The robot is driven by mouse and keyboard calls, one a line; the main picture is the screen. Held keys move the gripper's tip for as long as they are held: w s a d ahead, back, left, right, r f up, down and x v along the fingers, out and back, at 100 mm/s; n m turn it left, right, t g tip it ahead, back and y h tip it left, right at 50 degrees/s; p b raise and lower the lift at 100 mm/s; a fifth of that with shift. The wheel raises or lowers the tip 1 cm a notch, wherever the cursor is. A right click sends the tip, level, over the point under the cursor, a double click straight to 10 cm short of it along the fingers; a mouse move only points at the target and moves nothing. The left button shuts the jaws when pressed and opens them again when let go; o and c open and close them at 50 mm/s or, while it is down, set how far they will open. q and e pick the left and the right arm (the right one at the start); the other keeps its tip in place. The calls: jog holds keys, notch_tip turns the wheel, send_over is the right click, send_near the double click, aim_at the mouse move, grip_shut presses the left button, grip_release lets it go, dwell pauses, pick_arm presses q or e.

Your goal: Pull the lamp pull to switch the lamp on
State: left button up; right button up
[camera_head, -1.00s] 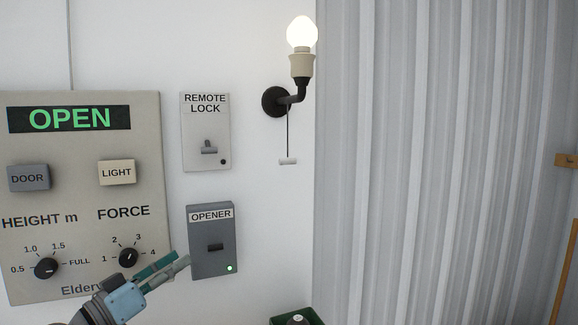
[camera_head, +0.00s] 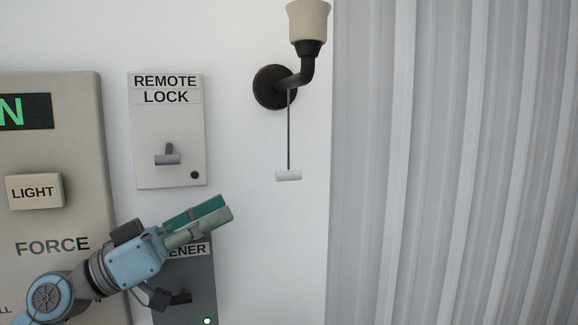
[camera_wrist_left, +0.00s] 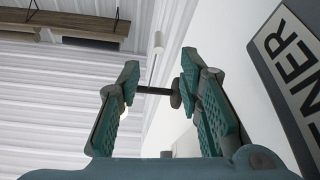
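The lamp pull (camera_head: 288,175) is a small white bar on a dark cord below the black wall bracket of the lamp (camera_head: 308,22). The bulb is cut off at the top of the head view. My left gripper (camera_head: 226,206) is left of the pull and a little lower, apart from it, in front of the opener box. In the left wrist view its teal fingers (camera_wrist_left: 155,82) are open and empty. There the white pull (camera_wrist_left: 158,42) shows beyond the gap, and the dark bracket (camera_wrist_left: 153,90) appears between the fingers. My right gripper is out of view.
The remote lock box (camera_head: 167,130) with its switch is on the wall above my left gripper. The opener box (camera_head: 200,285) is partly behind the gripper. A control panel (camera_head: 75,130) is at left, corrugated grey cladding (camera_head: 450,160) at right. White wall around the pull is clear.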

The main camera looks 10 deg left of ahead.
aim_at(290, 177)
pick_arm(q)
jog(key=p+x, duration=0.4)
jog(key=x, duration=0.2)
jog(key=p+x, duration=0.4)
jog(key=x, duration=0.3)
jog(key=shift+s+a+r, duration=0.1)
jog(key=shift+r, duration=0.15)
jog(key=shift+d, duration=0.2)
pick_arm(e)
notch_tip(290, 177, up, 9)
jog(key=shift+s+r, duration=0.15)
pick_arm(q)
grip_shut()
